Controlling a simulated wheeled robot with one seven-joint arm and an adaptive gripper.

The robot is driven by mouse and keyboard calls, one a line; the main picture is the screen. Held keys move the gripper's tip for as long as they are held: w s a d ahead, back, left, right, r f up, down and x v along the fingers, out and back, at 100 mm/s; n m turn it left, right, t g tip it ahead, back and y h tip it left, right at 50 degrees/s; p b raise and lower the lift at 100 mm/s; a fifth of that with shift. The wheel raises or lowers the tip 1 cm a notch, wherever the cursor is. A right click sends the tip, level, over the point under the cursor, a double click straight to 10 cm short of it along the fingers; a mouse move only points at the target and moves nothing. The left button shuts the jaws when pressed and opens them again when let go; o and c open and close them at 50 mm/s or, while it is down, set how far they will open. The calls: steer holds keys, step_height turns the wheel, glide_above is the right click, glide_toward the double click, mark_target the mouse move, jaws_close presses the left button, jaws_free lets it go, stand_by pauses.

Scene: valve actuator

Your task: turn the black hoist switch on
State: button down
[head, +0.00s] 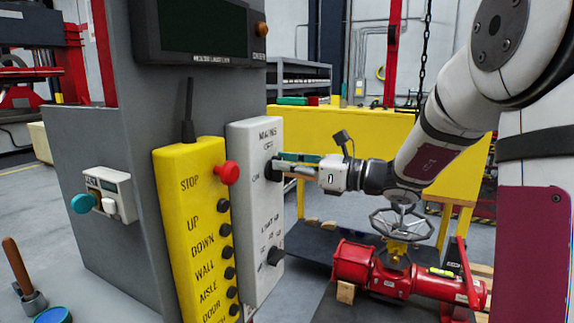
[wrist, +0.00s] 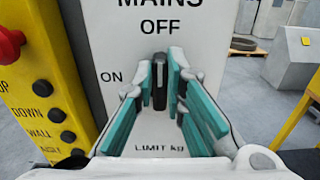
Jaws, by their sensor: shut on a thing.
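The black hoist switch (wrist: 159,88) is on a white box (head: 252,215) marked MAINS, OFF, ON and LIMIT KG. In the wrist view its handle stands upright, in line with the word OFF above it; ON is at the left. My gripper (head: 287,170) reaches the box from the right. In the wrist view its teal-padded fingers (wrist: 163,82) are on both sides of the switch handle and shut on it. In the head view the fingers partly hide the switch.
A yellow control box (head: 190,225) with a red stop button (head: 227,173) is close on the left. A second black knob (head: 275,256) is lower on the white box. A red valve assembly (head: 385,270) is on the floor below my arm.

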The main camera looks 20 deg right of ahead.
steer(key=shift+n+b, duration=0.35)
steer(key=shift+n, duration=0.05)
steer(key=n+b, duration=0.5)
steer(key=a+f+n+b, duration=0.1)
steer(key=n+b, duration=0.1)
steer(key=shift+s, duration=0.35)
steer(key=n+b, duration=0.3)
steer(key=b, duration=0.2)
steer(key=n+b, duration=0.2)
steer(key=b, duration=0.1)
steer(key=shift+s+a+f+n, duration=0.2)
steer(key=shift+f+n, duration=0.1)
steer(key=shift+f, duration=0.1)
steer(key=n+b, duration=0.3)
steer(key=b, duration=0.2)
steer(key=shift+s+f+b, duration=0.1)
steer(key=shift+b, duration=0.2)
steer(key=shift+n, duration=0.3)
steer(key=c, duration=1.6)
jaws_free()
steer(key=shift+c, duration=0.2)
